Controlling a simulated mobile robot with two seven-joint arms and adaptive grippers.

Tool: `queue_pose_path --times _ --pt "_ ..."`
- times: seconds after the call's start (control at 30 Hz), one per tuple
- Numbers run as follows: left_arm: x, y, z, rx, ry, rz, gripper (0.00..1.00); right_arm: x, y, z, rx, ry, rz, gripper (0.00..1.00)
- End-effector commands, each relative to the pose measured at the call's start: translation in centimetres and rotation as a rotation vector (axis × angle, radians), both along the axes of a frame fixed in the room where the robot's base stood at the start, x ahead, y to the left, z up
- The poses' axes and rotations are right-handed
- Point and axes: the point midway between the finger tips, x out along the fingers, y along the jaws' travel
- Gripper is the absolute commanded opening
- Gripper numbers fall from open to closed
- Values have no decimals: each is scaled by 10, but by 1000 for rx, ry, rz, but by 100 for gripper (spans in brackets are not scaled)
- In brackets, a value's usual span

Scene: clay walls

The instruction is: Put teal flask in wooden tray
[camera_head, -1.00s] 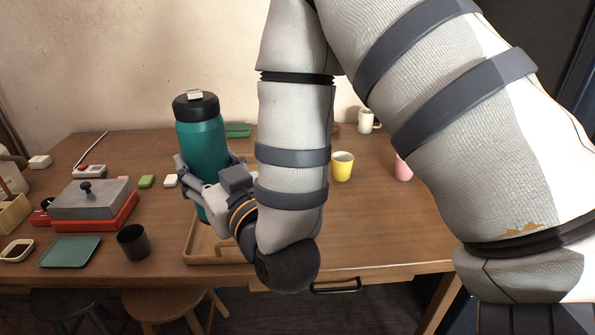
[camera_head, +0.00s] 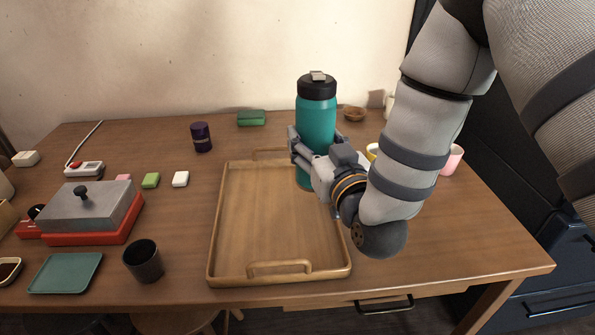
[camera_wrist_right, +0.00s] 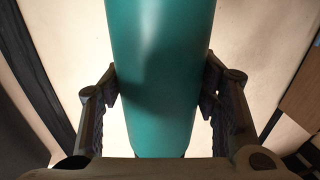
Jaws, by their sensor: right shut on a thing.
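The teal flask (camera_head: 316,118) has a black lid and stands upright in my right gripper (camera_head: 305,163). The gripper is shut around its lower body, and both fingers press its sides in the right wrist view, where the flask (camera_wrist_right: 160,75) fills the middle between the fingers (camera_wrist_right: 160,98). The wooden tray (camera_head: 230,273) lies on the table, a rectangle with two handles. The flask is over the tray's right rear part; whether its base touches the tray I cannot tell. The gripper and arm hide the tray's right rear side. My left gripper is not in view.
Left of the tray are a dark cup (camera_head: 143,262), a grey-lidded red box (camera_head: 90,212) and a green plate (camera_head: 65,273). A purple jar (camera_head: 201,137) and a green box (camera_head: 251,118) stand behind. A pink cup (camera_head: 451,160) is right of my arm. The tray's visible floor is empty.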

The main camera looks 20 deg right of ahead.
Motion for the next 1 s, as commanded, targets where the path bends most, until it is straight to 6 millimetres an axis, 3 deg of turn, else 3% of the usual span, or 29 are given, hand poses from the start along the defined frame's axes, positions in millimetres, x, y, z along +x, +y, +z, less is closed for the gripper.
queue_pose_path --times 0.03,0.1,0.2,0.37,0.53,0.9,0.93,1.0 --pt "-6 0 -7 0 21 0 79 12 1 -18 0 7 0 5" --pt "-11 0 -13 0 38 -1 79 25 2 -35 0 8 0 5" --pt "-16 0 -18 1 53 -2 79 39 4 -50 -1 3 -1 5" --pt "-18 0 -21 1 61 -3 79 50 5 -58 -1 -1 0 5" --pt "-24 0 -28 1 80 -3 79 52 5 -88 -1 2 -1 5" --pt "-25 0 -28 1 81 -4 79 51 5 -92 0 -3 -1 5" --pt "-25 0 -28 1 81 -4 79 51 5 -94 0 -1 -1 58" --pt "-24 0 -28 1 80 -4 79 51 5 -93 0 -1 -1 74"
